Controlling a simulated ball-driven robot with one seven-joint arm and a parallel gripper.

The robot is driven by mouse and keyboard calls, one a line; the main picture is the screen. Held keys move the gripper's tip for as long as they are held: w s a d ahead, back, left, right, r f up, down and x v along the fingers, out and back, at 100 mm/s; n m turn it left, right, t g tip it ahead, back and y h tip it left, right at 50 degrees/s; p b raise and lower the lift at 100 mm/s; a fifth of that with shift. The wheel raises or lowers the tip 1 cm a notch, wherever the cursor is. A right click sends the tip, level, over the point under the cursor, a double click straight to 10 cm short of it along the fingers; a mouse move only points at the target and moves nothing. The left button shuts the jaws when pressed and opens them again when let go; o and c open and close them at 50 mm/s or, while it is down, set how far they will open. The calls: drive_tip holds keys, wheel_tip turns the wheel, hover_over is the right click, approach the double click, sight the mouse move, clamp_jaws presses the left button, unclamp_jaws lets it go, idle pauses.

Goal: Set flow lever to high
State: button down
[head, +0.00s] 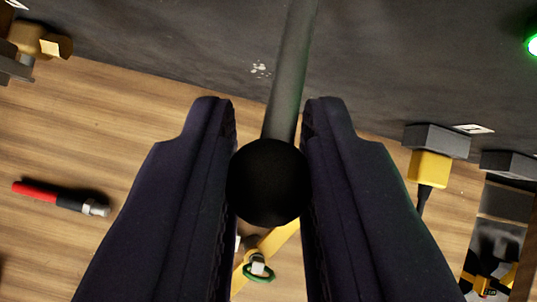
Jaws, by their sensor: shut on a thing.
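My gripper (268,110) comes up from the bottom of the head view, with one dark finger on each side of a lever. The flow lever has a round black knob (268,183) and a grey rod (291,65) that runs up and slightly right to the top edge. The fingers are shut on the knob, with both inner pads against its sides. No marking for high or low can be read here, and the lever's pivot is out of view.
A dark grey panel (180,45) fills the top, with a green light (532,45) at the right. A brass fitting (35,40) is at upper left. A yellow connector (430,166) is at right. A red-and-black tool (60,198) lies on the wooden surface (130,130) at left.

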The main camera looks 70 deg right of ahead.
drive_tip(key=shift+w+r+g+p, duration=0.1)
drive_tip(key=shift+r+g+p, duration=0.25)
drive_tip(key=shift+p, duration=0.25)
drive_tip(key=c, duration=1)
unclamp_jaws()
drive_tip(key=shift+a, duration=0.1)
